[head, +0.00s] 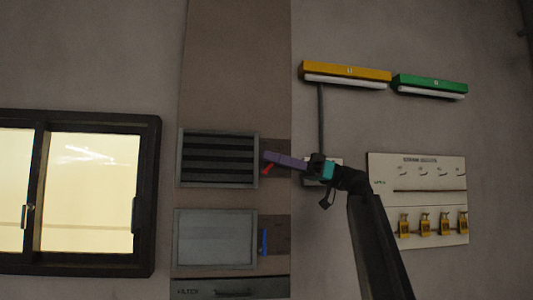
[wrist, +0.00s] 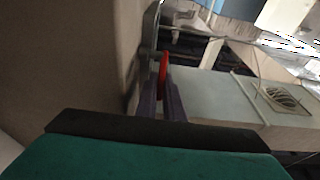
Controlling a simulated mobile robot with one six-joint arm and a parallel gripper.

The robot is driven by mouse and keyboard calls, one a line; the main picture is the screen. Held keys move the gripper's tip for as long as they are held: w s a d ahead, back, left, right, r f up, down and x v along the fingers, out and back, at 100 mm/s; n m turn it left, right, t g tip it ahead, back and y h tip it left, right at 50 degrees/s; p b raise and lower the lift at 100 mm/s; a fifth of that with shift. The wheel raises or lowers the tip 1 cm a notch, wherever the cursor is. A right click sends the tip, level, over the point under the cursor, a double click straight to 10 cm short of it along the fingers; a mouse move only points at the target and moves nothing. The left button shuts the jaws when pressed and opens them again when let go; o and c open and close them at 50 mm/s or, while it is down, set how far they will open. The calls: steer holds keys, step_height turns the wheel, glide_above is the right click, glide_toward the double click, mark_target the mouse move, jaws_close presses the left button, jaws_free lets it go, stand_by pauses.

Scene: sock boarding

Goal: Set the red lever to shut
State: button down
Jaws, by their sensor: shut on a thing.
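The red lever (head: 266,170) is at the right side of the upper louvred vent (head: 218,184) in the head view. Its visible part slants down and to the left. The vent shows dark gaps between its slats. My gripper (head: 269,157), with purple fingers, reaches in from the right and covers the lever's upper part. In the wrist view the red lever (wrist: 164,68) stands between the two purple fingers (wrist: 160,100), which are shut on it. The lever's pivot is hidden.
Below is a second vent (head: 215,238) with a flat grey face and an upright blue lever (head: 264,242). A window (head: 92,190) is at left. A yellow lamp (head: 345,72), a green lamp (head: 430,86) and a board with brass padlocks (head: 425,224) are at right.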

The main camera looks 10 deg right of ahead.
steer(key=shift+r, duration=0.15)
steer(key=c, duration=2.2)
jaws_free()
steer(key=shift+a, duration=0.1)
steer(key=shift+o, duration=0.2)
steer(key=p+v, duration=0.3)
steer(key=v, duration=1)
steer(key=shift+d+p, duration=0.3)
steer(key=shift+d, duration=0.1)
